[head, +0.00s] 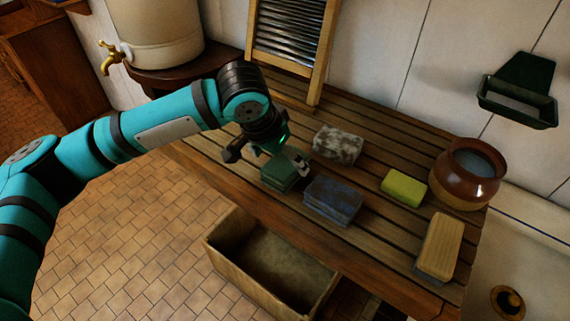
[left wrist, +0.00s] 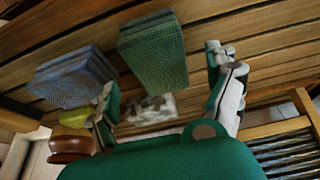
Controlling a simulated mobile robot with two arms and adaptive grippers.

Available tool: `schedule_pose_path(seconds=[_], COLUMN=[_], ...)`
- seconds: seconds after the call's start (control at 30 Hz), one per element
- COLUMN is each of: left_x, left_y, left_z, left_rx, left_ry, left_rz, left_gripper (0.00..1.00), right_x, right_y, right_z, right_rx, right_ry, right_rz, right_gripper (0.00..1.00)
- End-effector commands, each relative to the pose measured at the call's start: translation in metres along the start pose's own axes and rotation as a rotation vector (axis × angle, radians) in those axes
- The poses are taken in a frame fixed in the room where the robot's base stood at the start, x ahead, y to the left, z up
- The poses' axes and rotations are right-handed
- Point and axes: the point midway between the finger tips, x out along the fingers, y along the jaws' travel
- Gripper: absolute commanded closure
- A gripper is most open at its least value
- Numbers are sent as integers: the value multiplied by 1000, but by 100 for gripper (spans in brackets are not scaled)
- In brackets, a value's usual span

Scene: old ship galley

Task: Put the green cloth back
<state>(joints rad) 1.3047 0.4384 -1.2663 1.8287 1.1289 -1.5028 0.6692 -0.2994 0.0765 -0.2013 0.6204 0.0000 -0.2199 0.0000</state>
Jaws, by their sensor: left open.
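The green cloth (head: 277,178) is a folded stack on the slatted wooden counter, near its front edge. My left gripper (head: 268,158) is over it and partly hides it in the head view. In the left wrist view the green cloth (left wrist: 152,52) shows between and beyond the two open fingers of my left gripper (left wrist: 162,95). The fingers look apart from the cloth, one towards each side of it. I cannot tell the exact height above it. My right gripper is not in view.
A blue folded cloth (head: 333,199) lies close to the right of the green one. A grey-white mottled cloth (head: 338,145), yellow-green sponge (head: 404,188), brush (head: 438,246) and brown pot (head: 467,174) share the counter (head: 385,240). An open box (head: 222,252) stands below its front edge.

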Motion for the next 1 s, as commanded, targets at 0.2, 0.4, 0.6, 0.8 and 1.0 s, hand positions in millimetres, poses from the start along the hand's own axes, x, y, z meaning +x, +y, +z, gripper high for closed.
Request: schedule_pose_path(seconds=[0.2, 0.4, 0.6, 0.8, 1.0], left_x=[-46, -69, -75, -74, -74], left_y=[0, 0, 0, 0, 0], left_z=[0, 0, 0, 0, 0], left_rx=[2, 0, 0, 0, 0], left_ry=[3, 1, -1, -1, -1], left_rz=[-2, -1, -1, -1, -1], left_gripper=[12, 12, 12, 12, 12], right_x=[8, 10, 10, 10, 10], right_y=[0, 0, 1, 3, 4], right_z=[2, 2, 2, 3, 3], right_rx=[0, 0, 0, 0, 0], right_ry=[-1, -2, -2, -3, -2], right_rz=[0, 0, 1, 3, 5], right_gripper=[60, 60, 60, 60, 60])
